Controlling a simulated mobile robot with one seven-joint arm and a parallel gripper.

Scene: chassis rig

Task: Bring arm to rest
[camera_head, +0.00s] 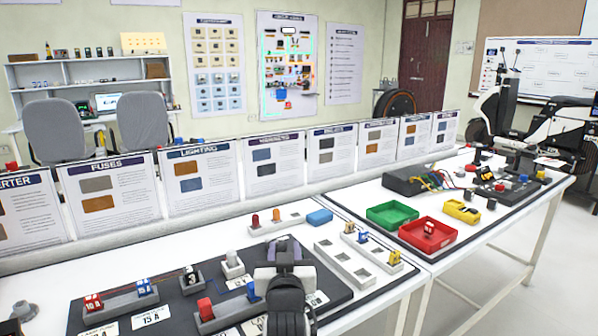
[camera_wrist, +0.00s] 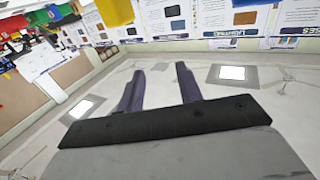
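My gripper (camera_head: 285,250) is above the front bench, over the right part of the dark board (camera_head: 335,284). In the wrist view, its two dark fingers (camera_wrist: 159,72) stand apart with nothing between them. The wrist view is turned over, with posters, wall and ceiling showing. In the head view, my wrist and gripper hide part of the board and perhaps some parts on it.
Red and blue fuses sit in a grey holder (camera_head: 120,303) on the board. Grey slotted blocks (camera_head: 345,264) lie right of my gripper. A green tray (camera_head: 391,214) and a red tray (camera_head: 427,233) stand farther right. Upright posters (camera_head: 204,184) line the bench's back.

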